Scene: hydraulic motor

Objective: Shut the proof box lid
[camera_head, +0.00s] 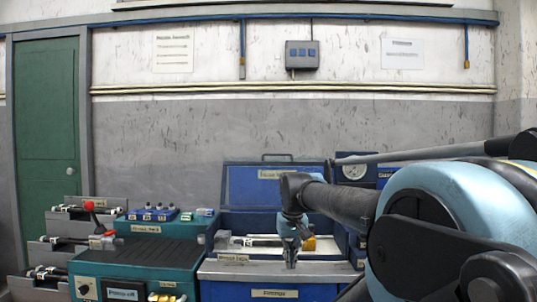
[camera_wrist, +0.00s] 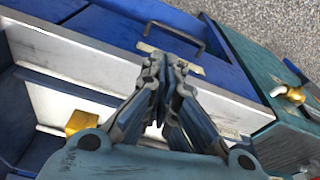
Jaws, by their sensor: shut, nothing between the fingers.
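The proof box is the blue box on the bench; its blue lid (camera_head: 255,186) stands raised at the back, with a handle on its top edge. The box's inside (camera_head: 226,240) is exposed, pale, with a rod-like part lying in it. My gripper (camera_head: 291,264) points down over the front edge of the box, well in front of the lid and apart from it. In the wrist view, my gripper (camera_wrist: 166,62) is shut and empty, above the grey front rim (camera_wrist: 90,75). A yellow block (camera_wrist: 82,122) shows beside it. The lid is not clearly visible there.
A teal bench (camera_head: 150,255) with a blue rack (camera_head: 152,213) stands to the left. A blue drawer labelled Fittings (camera_head: 274,293) is below the box. A dial unit (camera_head: 354,172) stands behind, right of the lid. My arm hides much of the right side.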

